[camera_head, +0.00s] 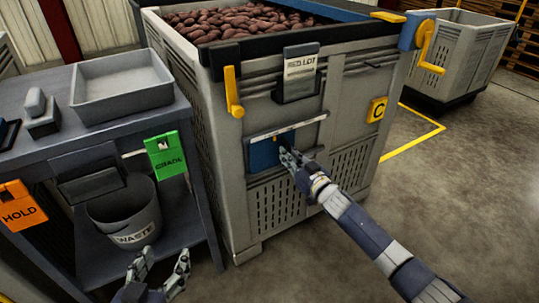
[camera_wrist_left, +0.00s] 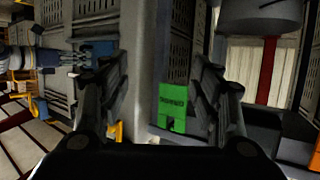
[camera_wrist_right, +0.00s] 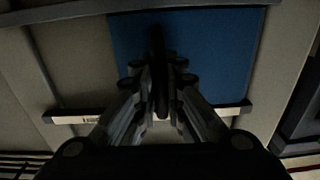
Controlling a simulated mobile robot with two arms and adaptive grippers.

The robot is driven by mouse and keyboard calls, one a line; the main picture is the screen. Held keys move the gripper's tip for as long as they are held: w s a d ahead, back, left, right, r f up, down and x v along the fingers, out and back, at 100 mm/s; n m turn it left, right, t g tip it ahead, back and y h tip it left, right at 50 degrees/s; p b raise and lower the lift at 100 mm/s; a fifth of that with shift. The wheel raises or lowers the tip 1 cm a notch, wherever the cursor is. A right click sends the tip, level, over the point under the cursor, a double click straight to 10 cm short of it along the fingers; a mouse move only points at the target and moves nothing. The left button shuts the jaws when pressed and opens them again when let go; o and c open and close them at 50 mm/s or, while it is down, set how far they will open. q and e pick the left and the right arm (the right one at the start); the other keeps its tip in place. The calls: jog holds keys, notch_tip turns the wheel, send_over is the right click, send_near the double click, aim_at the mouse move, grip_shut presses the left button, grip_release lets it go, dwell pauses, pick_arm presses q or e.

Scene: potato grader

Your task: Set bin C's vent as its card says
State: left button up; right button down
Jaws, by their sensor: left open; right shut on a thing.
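Bin C (camera_head: 345,150) is a grey slatted bin full of red potatoes, with a yellow C tag (camera_head: 377,110). Its card (camera_head: 300,66) reads RED LOT; the smaller line is too small to read. Low on its front is the vent with a blue slide panel (camera_head: 263,154), under a pale scale strip (camera_head: 288,127). My right gripper (camera_head: 290,158) is shut on the vent's dark upright handle (camera_wrist_right: 158,70), in front of the blue panel (camera_wrist_right: 220,55). Grey shows left of the blue in the right wrist view. My left gripper (camera_head: 160,272) is open and empty, low before the bench.
A bench (camera_head: 60,105) on the left holds a grey tray (camera_head: 120,80). A green GRADE card (camera_head: 165,155) and an orange HOLD card (camera_head: 20,206) hang from it, with a WASTE bucket (camera_head: 125,212) below. Yellow levers flank bin C.

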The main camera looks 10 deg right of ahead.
aim_at(294, 144)
jog(key=shift+w+d, duration=0.25)
jog(key=shift+d, duration=0.5)
jog(key=shift+w+d, duration=0.3)
jog(key=shift+d, duration=0.4)
jog(key=shift+w+d, duration=0.25)
jog(key=shift+d, duration=0.5)
pick_arm(q)
jog(key=shift+w+d+r+t+h+b, duration=0.15)
jog(key=shift+w+d+r+t, duration=0.1)
jog(key=shift+r+t, duration=0.35)
jog(key=shift+w+d+r+t+h+b, duration=0.1)
jog(key=shift+w+r+t+b, duration=0.15)
jog(key=shift+r, duration=0.6)
jog(key=shift+w+d+r+t+h+b, duration=0.1)
jog(key=shift+w+d+r+t+h, duration=0.15)
jog(key=shift+r+t, duration=0.35)
pick_arm(e)
jog(key=shift+w+d, duration=0.2)
jog(key=shift+d, duration=0.4)
jog(key=shift+w+d, duration=0.2)
jog(key=shift+d, duration=0.4)
pick_arm(q)
jog(key=shift+r, duration=0.15)
